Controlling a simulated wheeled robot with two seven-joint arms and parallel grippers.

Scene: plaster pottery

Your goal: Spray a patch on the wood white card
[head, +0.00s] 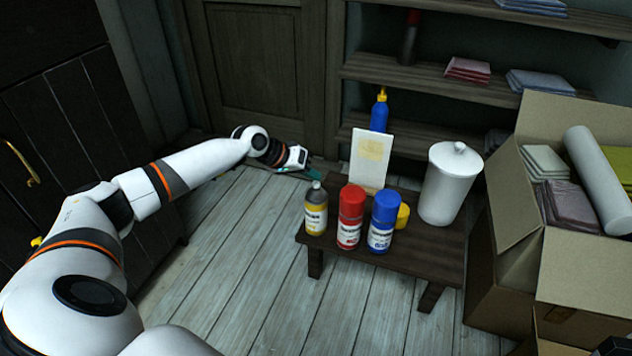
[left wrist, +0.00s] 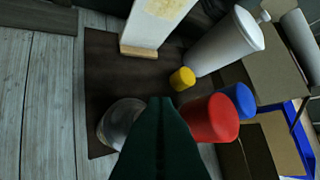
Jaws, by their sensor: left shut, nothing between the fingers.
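The white card (head: 367,174) stands upright on the low dark table, with a pale yellow patch on its upper part. In the left wrist view the card (left wrist: 147,28) rises from a light wooden base (left wrist: 138,50). A can with a grey top and yellow label (head: 316,213) stands at the table's left front, beside a red-capped can (head: 350,222) and a blue-capped can (head: 382,228). A loose yellow cap (head: 403,215) is on the table. My left gripper (head: 314,174) is shut and empty, left of the card near the grey-topped can (left wrist: 120,112). My right gripper is not in view.
A white lidded canister (head: 450,185) stands on the table's right. A blue bottle with a yellow top (head: 380,112) shows behind the card. An open cardboard box (head: 520,215) is at the right. Shelves line the back, and the plank floor (head: 215,255) at left is clear.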

